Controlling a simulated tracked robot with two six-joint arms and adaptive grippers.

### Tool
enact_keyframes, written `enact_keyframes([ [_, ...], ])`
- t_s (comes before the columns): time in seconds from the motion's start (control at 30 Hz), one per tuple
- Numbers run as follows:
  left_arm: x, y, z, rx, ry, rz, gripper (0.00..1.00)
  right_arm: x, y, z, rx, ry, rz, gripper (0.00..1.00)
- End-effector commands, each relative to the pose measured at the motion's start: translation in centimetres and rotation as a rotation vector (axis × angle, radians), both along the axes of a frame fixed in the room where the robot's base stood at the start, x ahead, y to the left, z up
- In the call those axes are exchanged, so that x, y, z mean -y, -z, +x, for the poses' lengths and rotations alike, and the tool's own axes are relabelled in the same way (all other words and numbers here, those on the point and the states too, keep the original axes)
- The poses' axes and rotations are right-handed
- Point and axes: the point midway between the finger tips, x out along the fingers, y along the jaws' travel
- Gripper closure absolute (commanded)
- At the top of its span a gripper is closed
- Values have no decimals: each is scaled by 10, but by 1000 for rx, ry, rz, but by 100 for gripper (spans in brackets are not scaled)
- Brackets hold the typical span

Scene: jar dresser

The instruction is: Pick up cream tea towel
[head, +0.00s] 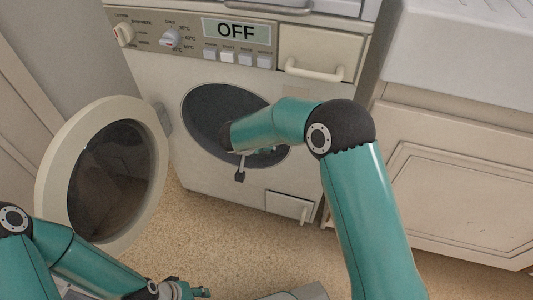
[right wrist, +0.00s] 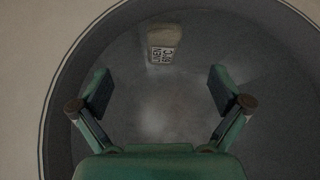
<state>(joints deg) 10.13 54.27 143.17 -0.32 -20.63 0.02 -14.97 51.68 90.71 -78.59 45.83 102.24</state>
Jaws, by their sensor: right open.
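A small cream item with a black-lettered label, which looks like the cream tea towel (right wrist: 162,36), lies at the back of the dark washer drum in the right wrist view. My right gripper (right wrist: 161,90) is open and empty, its two fingers spread apart, with the towel beyond and between them.
The washer's round door (head: 56,165) hangs open at the left. The washer's panel (head: 187,36) reads OFF. A cream cabinet (head: 455,190) stands at the right. The rim of the drum opening (right wrist: 62,70) surrounds my right gripper. Speckled floor (head: 215,220) lies in front.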

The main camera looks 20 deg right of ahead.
Motion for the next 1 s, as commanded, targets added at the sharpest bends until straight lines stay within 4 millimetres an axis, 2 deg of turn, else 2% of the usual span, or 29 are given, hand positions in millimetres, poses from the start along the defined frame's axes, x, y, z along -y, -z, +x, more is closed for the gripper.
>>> enact_keyframes([
  [0.03, 0, 19, 0, 1, 0, 0, 60, 0, 3, 11, 53, 24, -13, 0],
  [0.17, 0, 28, 0, 1, 0, 0, 60, 3, -9, 25, 137, 71, -33, 0],
  [0.27, 0, 31, 0, 1, 0, 0, 60, 6, -9, 33, 160, 84, -38, 0],
  [0.37, 0, 33, 0, 1, 0, 0, 60, 13, 1, 41, 161, 88, -39, 0],
  [0.7, 0, 48, 0, 1, 0, 0, 60, 43, 52, 81, 159, 85, -38, 0],
  [1.0, 0, 53, 0, 1, 0, 0, 60, 53, 68, 96, 159, 83, -38, 0],
])
